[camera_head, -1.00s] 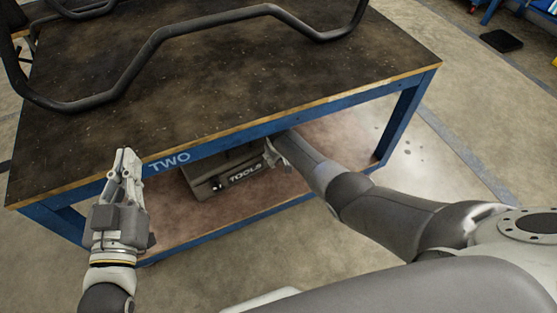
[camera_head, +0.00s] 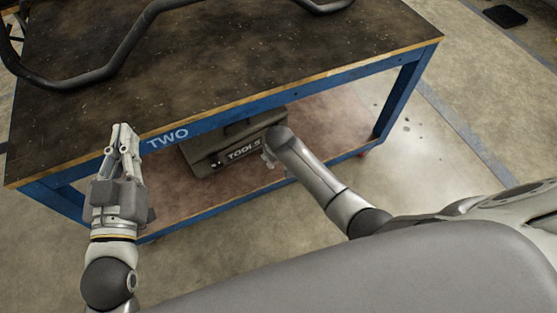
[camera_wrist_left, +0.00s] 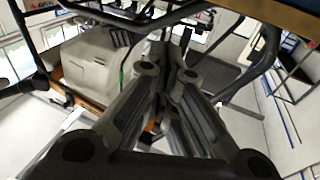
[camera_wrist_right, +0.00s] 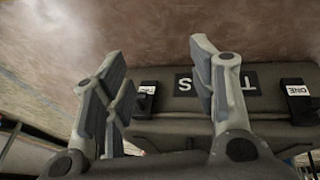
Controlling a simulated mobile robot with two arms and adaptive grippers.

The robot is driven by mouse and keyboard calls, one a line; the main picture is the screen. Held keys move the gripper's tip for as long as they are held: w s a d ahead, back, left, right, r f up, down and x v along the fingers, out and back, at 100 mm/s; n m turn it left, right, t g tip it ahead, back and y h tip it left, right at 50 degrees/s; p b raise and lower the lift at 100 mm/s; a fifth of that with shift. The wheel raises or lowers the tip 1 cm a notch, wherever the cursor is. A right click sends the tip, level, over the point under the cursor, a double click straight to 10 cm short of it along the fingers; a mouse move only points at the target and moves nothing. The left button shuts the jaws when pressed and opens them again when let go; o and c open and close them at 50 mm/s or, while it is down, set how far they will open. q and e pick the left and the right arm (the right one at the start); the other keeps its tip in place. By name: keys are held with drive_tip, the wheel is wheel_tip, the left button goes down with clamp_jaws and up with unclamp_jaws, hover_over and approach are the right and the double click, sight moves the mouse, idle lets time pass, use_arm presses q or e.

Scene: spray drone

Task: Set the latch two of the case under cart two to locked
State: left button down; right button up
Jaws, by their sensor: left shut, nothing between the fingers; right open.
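The dark grey tool case (camera_head: 207,153), labelled TOOLS, sits on the lower shelf of cart two (camera_head: 235,105). In the right wrist view the case (camera_wrist_right: 220,128) appears upside down, with latch two (camera_wrist_right: 149,88) left of the label and latch one (camera_wrist_right: 298,103) at the right. My right gripper (camera_wrist_right: 157,62) is open and empty at the case's front, with latch two showing between its fingers; contact is unclear. In the head view this gripper (camera_head: 268,158) is at the case's right end, partly hidden by its wrist. My left gripper (camera_head: 123,130) is shut and empty by the cart's front edge.
The cart's blue front rail (camera_head: 225,120) and top overhang the case. The reddish lower shelf (camera_head: 325,135) is clear to the right of the case. Open floor lies in front.

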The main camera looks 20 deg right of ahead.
drive_tip(key=shift+s+a, duration=0.2)
drive_tip(key=shift+s, duration=0.35)
drive_tip(key=shift+s+a, duration=0.15)
drive_tip(key=shift+s, duration=0.4)
